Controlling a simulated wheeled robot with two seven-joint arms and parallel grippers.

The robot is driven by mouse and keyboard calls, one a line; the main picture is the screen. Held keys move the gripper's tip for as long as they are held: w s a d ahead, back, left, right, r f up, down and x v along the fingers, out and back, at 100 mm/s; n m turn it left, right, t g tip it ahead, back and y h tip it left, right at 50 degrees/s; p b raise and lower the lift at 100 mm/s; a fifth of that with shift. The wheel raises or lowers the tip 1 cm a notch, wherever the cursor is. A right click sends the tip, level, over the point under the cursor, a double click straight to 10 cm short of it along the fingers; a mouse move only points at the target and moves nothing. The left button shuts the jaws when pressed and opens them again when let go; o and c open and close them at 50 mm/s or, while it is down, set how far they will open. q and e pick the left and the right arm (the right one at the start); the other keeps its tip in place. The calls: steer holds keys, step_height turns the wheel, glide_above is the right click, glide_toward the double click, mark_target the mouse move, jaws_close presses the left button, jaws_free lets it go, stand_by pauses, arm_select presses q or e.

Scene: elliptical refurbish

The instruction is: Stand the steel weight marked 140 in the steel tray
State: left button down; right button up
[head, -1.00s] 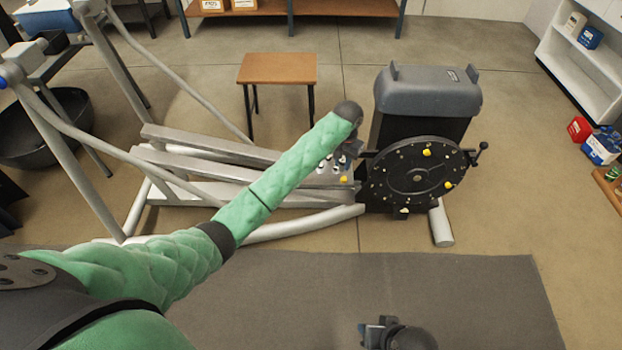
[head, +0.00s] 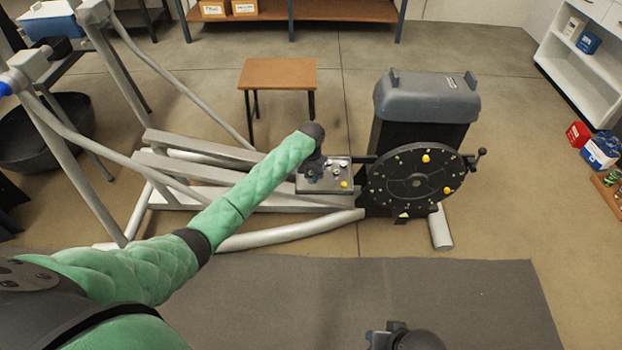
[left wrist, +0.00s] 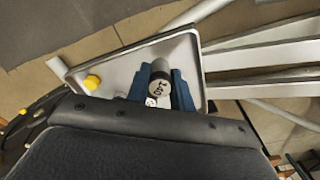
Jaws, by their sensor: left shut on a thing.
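My left gripper (left wrist: 157,88) is shut on the steel weight marked 140 (left wrist: 159,86), a short grey cylinder. Its numbered end faces the left wrist camera, between the blue fingers. The steel tray (left wrist: 118,66) lies behind the weight in that view; I cannot tell whether the weight touches its floor. In the head view, my left gripper (head: 312,172) is over the left part of the tray (head: 308,188), and its own wrist hides the weight. Small pieces and a yellow knob (head: 344,184) sit in the tray. My right gripper (head: 378,338) is at the bottom edge, its jaws unclear.
A black disc (head: 395,180) with yellow knobs and a crank stands just right of the tray, below a grey housing (head: 428,95). Grey frame rails (head: 210,172) run left of the tray. A wooden stool (head: 277,73) stands behind. The grey mat (head: 280,290) in front is clear.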

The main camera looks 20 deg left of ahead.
arm_select(q)
steer(key=shift+f, duration=1.15)
steer(key=c, duration=1.2)
jaws_free()
steer(key=shift+f, duration=0.1)
